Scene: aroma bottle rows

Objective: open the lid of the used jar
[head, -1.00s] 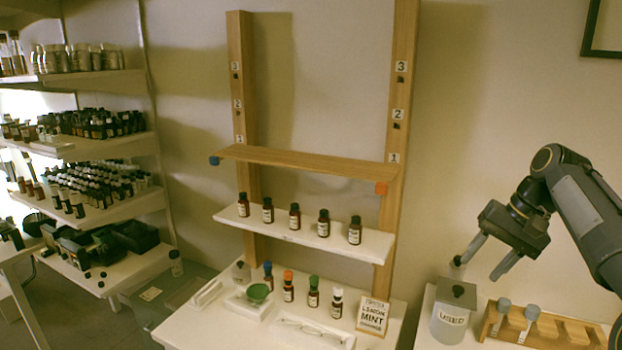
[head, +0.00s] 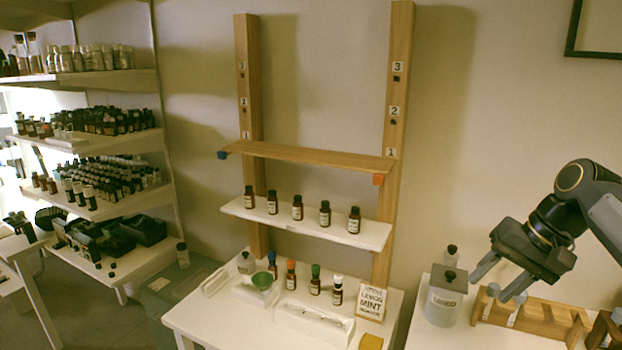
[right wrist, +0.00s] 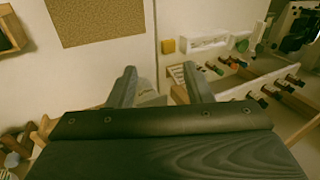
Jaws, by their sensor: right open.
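The used jar (head: 441,307) is a pale, translucent container with a label, standing on the white table at the right of the head view. Its dark lid (head: 449,275) with a small knob is on top. My right gripper (head: 488,291) is open and empty, just right of the jar at about lid height in the picture. In the right wrist view my right gripper (right wrist: 159,70) has both fingers apart, and the pale jar (right wrist: 148,93) shows partly between them, its lower part hidden by the gripper body. My left gripper is not in view.
A wooden rack (head: 535,318) with grey-topped tools stands right of the jar, below my right gripper. A small bottle (head: 450,256) is behind the jar. Wall shelves hold more bottles.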

